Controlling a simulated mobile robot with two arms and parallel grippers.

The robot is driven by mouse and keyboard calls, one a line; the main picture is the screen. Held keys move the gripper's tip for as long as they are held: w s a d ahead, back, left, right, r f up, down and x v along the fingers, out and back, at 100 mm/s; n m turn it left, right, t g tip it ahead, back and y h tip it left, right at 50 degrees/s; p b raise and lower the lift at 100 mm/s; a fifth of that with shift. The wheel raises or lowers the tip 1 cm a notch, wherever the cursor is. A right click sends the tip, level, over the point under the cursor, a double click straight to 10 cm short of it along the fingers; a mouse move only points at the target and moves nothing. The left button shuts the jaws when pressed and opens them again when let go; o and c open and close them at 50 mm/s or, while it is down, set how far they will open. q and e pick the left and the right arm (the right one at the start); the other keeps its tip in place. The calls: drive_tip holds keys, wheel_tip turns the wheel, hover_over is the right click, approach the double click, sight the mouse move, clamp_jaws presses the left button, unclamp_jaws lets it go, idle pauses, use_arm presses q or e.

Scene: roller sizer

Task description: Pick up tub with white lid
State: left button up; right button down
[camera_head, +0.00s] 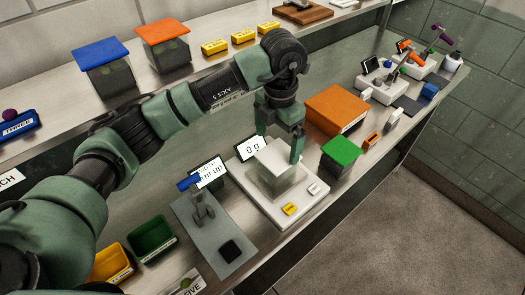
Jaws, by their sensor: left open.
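The tub with the white lid (276,162) stands on a white scale (255,194) in the middle of the counter; its sides look translucent. The scale's display reads 0 g. My left gripper (280,150) points down at the tub, its fingers spread to either side of the lid. The fingers are open, and I cannot tell whether they touch the tub. The right gripper is not in view.
A green-lidded tub (341,150) and an orange box (338,109) stand right of the scale. A grey plate device (213,235) is on the left, near yellow (112,263) and green (151,238) bins. Blue-lidded (101,53) and orange-lidded (162,32) tubs stand on the shelf.

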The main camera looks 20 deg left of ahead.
sight(277, 155)
use_arm(q)
drive_tip(key=shift+s+d+f, duration=0.1)
drive_tip(key=shift+f, duration=0.15)
drive_tip(key=shift+s+d+f+p, duration=0.25)
drive_tip(key=shift+f+p, duration=0.2)
drive_tip(key=shift+f, duration=0.1)
drive_tip(key=shift+s+d+f+p, duration=0.2)
drive_tip(key=shift+d+f+p, duration=0.05)
drive_tip(key=shift+f+p, duration=0.25)
drive_tip(key=f, duration=0.1)
drive_tip(key=f+p, duration=0.1)
drive_tip(key=f, duration=0.2)
drive_tip(key=shift+a+p, duration=0.35)
drive_tip(key=shift+f, duration=0.3)
drive_tip(key=shift+d, duration=0.15)
drive_tip(key=shift+f, duration=0.1)
drive_tip(key=c, duration=1.1)
drive_tip(key=shift+c, duration=0.9)
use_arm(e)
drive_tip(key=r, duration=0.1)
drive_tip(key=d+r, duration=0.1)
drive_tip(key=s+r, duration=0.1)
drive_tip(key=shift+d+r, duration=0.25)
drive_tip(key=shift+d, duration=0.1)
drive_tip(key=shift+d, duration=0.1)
